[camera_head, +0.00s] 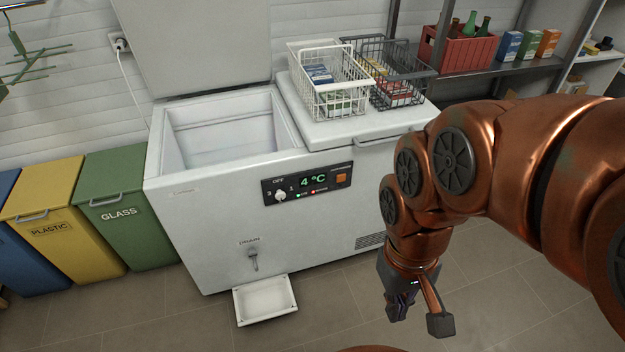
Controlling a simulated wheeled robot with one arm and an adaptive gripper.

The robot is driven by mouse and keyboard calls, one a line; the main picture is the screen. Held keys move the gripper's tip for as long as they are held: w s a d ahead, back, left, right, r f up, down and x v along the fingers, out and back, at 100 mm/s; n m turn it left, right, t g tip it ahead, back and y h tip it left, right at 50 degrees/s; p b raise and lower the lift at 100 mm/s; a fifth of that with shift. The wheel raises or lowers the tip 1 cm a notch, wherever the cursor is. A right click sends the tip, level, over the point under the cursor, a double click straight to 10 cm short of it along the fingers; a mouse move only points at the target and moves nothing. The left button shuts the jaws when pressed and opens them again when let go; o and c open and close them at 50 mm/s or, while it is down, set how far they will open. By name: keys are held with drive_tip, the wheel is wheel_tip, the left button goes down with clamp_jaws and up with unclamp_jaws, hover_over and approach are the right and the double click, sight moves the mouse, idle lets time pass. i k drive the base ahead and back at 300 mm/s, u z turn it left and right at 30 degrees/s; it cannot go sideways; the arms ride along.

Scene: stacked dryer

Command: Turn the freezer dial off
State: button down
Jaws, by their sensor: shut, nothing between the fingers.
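The white chest freezer (200,228) stands against the wall with its left lid raised and its right lid shut. A black control panel on its front holds the small white freezer dial (280,196), with OFF printed above it and numbers to its sides. The dial's exact pointing direction is too small to tell. The panel's display (312,181) reads 4 °C in green, and an orange switch (341,178) sits to its right. My gripper (418,318) hangs low in front of the freezer, right of and apart from the dial, shut and empty.
A white wire basket (338,98) and a dark wire basket (400,90) stand on the shut lid. A drain spout (253,262) is above a white tray (265,301) on the floor. Green (125,215) and yellow (60,235) bins stand left. Floor in front is mostly clear.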

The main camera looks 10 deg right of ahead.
sight(280, 194)
drive_tip(key=u, duration=0.05)
drive_tip(key=k, duration=0.5)
drive_tip(key=u, duration=1.25)
drive_tip(key=i, duration=0.2)
drive_tip(key=u, duration=0.15)
